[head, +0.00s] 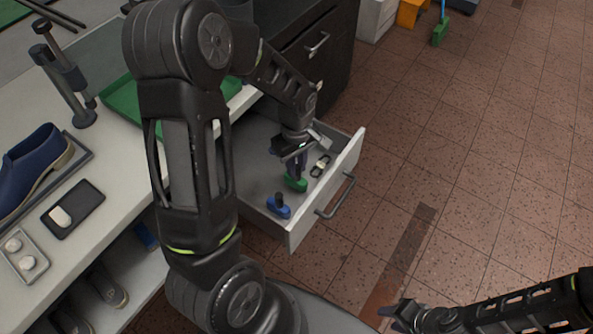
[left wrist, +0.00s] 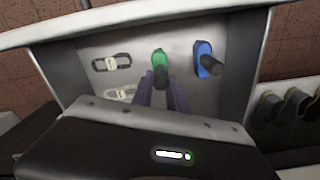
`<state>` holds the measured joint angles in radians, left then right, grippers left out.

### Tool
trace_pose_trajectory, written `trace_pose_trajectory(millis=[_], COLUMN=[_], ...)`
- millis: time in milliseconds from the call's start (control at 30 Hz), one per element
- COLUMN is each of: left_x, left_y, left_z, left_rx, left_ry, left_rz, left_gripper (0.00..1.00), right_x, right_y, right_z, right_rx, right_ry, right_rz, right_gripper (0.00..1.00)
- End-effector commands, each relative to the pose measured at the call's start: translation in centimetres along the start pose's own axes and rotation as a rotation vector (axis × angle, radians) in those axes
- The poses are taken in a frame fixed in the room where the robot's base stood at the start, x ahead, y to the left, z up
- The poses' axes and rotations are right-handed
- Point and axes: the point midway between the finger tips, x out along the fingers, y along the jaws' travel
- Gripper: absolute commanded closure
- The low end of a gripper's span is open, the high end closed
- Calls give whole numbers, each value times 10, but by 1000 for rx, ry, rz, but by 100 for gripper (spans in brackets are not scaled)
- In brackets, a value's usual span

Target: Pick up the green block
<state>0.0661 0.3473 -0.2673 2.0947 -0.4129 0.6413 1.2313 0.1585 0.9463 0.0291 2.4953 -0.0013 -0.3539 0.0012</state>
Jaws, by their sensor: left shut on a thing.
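The green block (head: 296,183) is in the open drawer (head: 352,160), with a dark knob on top. My left gripper (head: 297,168) reaches down into the drawer and is shut on the green block's dark knob. In the left wrist view the green block (left wrist: 159,60) shows just beyond the purple-grey fingers (left wrist: 161,88) of my left gripper. I cannot tell whether the block touches the drawer floor. My right gripper (head: 408,315) is at the bottom right over the floor, far from the drawer; its finger opening is unclear.
A blue block (head: 279,207) with a dark knob lies in the drawer near its front corner. A metal clasp-like piece (head: 320,165) lies beside the green block; the left wrist view shows two such pieces. The worktop at left holds a blue shoe (head: 35,165) and a green tray (head: 122,98).

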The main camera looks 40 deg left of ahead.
Motion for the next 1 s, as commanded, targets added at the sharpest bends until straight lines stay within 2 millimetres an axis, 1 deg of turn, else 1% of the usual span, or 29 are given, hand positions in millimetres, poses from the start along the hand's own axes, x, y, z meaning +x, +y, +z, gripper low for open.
trace_pose_trajectory(millis=[33,200,300,400,533,1000], left_x=[-10,-44,-61,-73,-79,-78], left_y=[2,2,1,1,0,0], left_z=[0,0,0,0,0,0], left_rx=[1,1,1,1,1,1], left_ry=[3,3,2,1,0,0], left_rz=[6,7,5,3,1,0], left_gripper=[100,100,100,100,100,100], right_x=[1,3,4,4,5,4], right_y=[0,1,2,2,2,2], right_z=[0,0,0,0,0,0], right_rx=[0,0,0,0,0,0], right_ry=[0,0,0,0,0,0], right_rz=[0,0,0,0,0,0], right_gripper=[62,62,62,62,62,62])
